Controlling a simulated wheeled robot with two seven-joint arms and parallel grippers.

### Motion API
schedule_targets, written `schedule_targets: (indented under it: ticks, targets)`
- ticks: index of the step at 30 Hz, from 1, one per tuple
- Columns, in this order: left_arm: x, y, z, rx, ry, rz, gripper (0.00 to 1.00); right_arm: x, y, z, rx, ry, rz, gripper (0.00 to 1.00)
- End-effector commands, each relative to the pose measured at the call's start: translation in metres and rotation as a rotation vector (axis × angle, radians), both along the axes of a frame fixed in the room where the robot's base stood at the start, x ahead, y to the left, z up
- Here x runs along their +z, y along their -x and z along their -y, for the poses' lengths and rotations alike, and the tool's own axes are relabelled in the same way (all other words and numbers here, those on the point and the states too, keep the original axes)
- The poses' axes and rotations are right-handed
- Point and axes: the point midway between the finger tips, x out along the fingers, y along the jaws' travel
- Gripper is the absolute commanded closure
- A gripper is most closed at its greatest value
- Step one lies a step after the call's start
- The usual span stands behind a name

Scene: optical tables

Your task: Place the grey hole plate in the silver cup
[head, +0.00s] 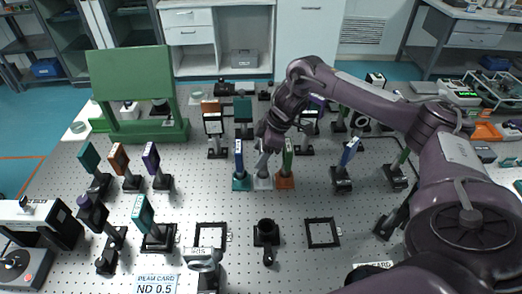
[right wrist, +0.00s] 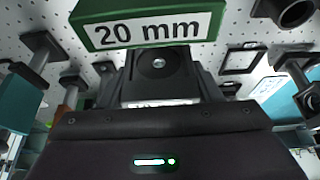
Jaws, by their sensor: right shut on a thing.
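The grey hole plate (head: 262,161) is slim and tilted in the head view, just under my right gripper (head: 270,138). My right gripper is shut on it. In the right wrist view the plate (right wrist: 158,66) is a dark square with a round hole, between the fingers. The silver cup (head: 263,183) stands on the table directly below the plate, in the middle of a row of three cups. The plate's lower end meets the cup in the picture; I cannot tell whether it is seated. My left gripper is not in view.
A blue plate in a teal cup (head: 241,184) stands close on the left. A green plate (head: 288,155) in an orange cup (head: 285,183) stands close on the right. Black frames (head: 322,233) and a black post holder (head: 266,233) lie in front. Several mounted plates surround the row.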

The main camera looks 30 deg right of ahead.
Motion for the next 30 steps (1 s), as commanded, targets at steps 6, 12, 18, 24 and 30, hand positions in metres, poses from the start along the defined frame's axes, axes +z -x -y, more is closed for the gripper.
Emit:
schedule_targets:
  ticks: [6,12,18,24,30]
  targets:
    - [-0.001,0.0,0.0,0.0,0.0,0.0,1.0,-0.003,0.0,0.0,0.0,0.0,0.0,0.28]
    - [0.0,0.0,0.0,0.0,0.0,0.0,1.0,-0.003,0.0,0.0,0.0,0.0,0.0,0.2]
    - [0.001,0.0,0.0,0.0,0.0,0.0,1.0,0.002,0.0,0.0,0.0,0.0,0.001,0.2]
    - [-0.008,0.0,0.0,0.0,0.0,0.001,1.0,0.027,0.005,0.01,-0.001,0.001,0.005,0.2]
    - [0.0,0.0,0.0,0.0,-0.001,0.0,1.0,0.076,0.014,0.025,-0.001,0.003,0.005,0.2]
